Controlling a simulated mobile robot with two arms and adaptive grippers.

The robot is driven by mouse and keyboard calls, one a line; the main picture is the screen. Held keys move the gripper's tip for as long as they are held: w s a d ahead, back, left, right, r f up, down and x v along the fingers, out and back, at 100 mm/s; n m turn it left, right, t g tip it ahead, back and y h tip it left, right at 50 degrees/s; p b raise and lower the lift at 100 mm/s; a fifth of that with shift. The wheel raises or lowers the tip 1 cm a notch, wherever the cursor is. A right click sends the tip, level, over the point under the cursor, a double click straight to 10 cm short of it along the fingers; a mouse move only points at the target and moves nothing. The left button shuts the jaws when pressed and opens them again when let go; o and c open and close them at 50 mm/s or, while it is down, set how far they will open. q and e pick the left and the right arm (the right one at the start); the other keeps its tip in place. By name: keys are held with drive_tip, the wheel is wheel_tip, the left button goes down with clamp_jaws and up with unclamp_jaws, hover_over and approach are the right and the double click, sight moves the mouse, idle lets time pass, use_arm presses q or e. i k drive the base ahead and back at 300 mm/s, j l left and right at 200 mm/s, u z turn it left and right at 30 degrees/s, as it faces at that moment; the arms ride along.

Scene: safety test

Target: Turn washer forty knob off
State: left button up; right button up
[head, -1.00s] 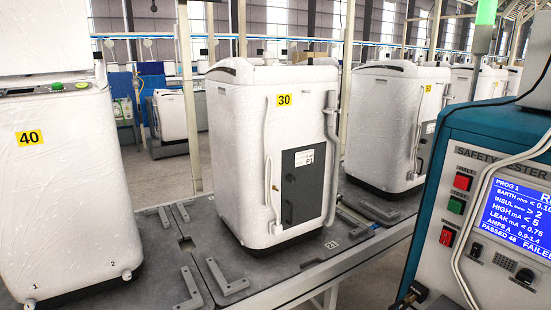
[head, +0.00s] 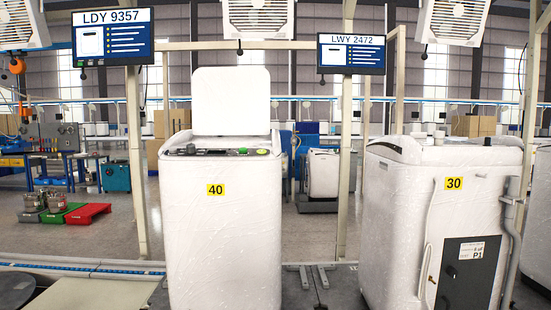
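The white washer (head: 222,240) with the yellow 40 label (head: 216,190) stands upright left of the middle in the head view. Its lid (head: 231,101) is raised. The knob's setting is too small to tell. Neither of my grippers is in view.
Washer 30 (head: 400,215) stands to the right, with a grey hose at its side. Two hanging screens (head: 112,37) and (head: 351,54) flank washer 40 above. A flat conveyor section (head: 95,300) lies at the lower left. Some room shows between the washers.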

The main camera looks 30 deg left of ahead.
sight(191, 149)
drive_tip(key=u, duration=1.3)
